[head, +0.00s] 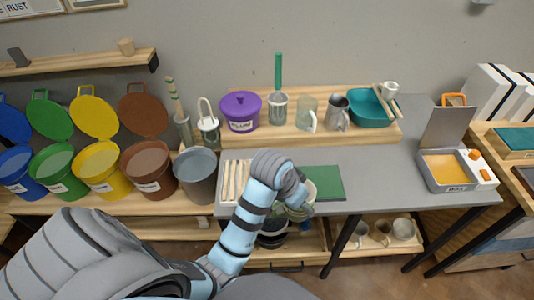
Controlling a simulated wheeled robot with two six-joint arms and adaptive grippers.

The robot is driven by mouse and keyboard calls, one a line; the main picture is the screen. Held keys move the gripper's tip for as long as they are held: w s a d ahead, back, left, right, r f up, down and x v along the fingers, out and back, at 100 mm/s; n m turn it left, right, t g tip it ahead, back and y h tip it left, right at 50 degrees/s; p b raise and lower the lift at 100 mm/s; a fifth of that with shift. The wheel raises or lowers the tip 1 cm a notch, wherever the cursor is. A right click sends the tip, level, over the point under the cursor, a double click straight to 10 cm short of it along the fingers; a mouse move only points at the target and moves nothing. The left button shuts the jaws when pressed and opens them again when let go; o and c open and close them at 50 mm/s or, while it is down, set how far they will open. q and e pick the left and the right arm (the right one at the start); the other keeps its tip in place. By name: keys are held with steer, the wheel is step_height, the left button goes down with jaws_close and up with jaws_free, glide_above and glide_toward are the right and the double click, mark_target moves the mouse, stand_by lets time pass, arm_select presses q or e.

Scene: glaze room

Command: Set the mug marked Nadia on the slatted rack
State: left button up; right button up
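My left arm reaches in from the lower left, and its gripper (298,209) is low at the table's front edge, beside a pale round vessel (311,190). The arm's wrist hides much of the gripper, so I cannot tell whether it is open or holds anything. No name is readable on any mug. A pale green mug (306,114) and a grey mug (338,113) stand on the wooden riser, with a small white mug (389,91) farther right. Pale parallel wooden strips (234,181), possibly the slatted rack, lie left of my wrist. My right gripper is not in view.
A green mat (322,182) lies on the grey table (390,165). The riser also holds a purple pot (240,111) and a teal basin (370,108). Coloured buckets line the left, with a grey bucket (196,175). Several mugs (403,229) sit below. A wax tray (455,170) stands right.

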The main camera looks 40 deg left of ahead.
arm_select(q)
steer(key=shift+m+h, duration=0.3)
steer(key=shift+m, duration=0.5)
steer(key=w, duration=0.1)
steer(key=w+a+r, duration=0.1)
steer(key=w+a, duration=0.1)
steer(key=shift+w+a+r, duration=0.2)
steer(key=shift+a+r, duration=0.05)
steer(key=shift+r, duration=0.1)
steer(key=a+r+m+h, duration=0.1)
steer(key=a+r+m, duration=0.3)
steer(key=a+r, duration=1)
steer(key=w+f+b, duration=0.1)
steer(key=f, duration=0.5)
steer(key=w+f+b, duration=0.1)
steer(key=f, duration=0.6)
steer(key=w+f+b, duration=0.1)
steer(key=f, duration=0.5)
steer(key=shift+d+f, duration=0.3)
steer(key=shift+d, duration=0.05)
steer(key=shift+f, duration=0.1)
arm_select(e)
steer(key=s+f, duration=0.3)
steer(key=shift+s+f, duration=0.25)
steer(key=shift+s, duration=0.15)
arm_select(q)
steer(key=o, duration=1.4)
steer(key=shift+c, duration=0.2)
